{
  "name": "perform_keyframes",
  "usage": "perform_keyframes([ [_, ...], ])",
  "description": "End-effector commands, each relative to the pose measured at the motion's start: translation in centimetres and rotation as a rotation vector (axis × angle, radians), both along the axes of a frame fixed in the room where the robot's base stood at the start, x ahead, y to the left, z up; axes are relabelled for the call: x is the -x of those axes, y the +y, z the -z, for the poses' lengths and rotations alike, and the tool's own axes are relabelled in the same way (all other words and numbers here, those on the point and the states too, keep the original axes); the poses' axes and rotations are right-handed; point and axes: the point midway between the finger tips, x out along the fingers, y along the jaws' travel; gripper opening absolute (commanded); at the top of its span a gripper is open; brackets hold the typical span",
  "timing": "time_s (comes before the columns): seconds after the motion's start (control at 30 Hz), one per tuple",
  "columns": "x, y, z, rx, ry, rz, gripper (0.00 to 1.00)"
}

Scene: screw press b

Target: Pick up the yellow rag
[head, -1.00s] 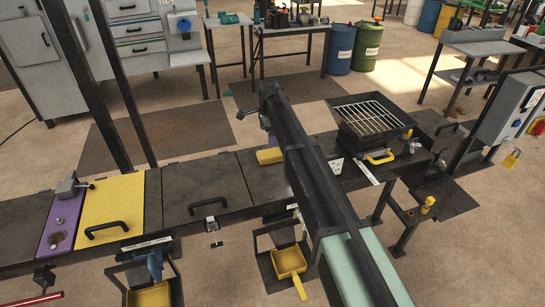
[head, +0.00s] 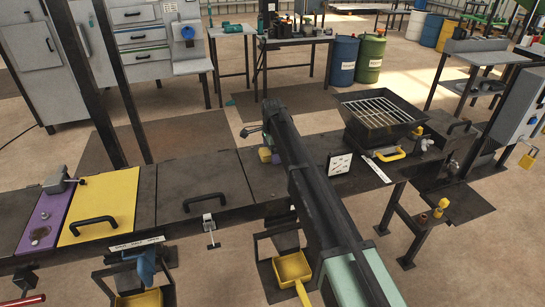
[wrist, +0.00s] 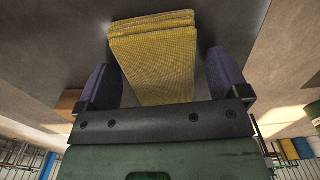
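The yellow rag (wrist: 153,62) is a folded, woven cloth with stacked layers. In the wrist view it lies between the two purple fingers of my gripper (wrist: 162,80), with a gap on each side. My gripper is open around it. In the head view a small part of the rag (head: 264,154) shows on the dark bench, beside a purple finger at the end of my arm. My arm hides much of the area around it.
A dark bench (head: 190,180) runs across the view, with a yellow panel (head: 103,208) and a purple panel (head: 40,228) at left. A black grill box (head: 380,116) stands to the right of the rag. A yellow dustpan (head: 291,267) hangs below the front edge.

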Motion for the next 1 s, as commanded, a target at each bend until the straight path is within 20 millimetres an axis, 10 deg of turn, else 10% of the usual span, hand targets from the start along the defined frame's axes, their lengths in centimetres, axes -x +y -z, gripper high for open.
perform_keyframes([
  [0.3,0.0,0.0,0.0,0.0,0.0,0.0,0.46],
  [0.73,0.0,0.0,-1.5,0.0,0.0,0.0,0.45],
  [1.0,0.0,0.0,-7.9,0.0,0.0,0.0,0.45],
])
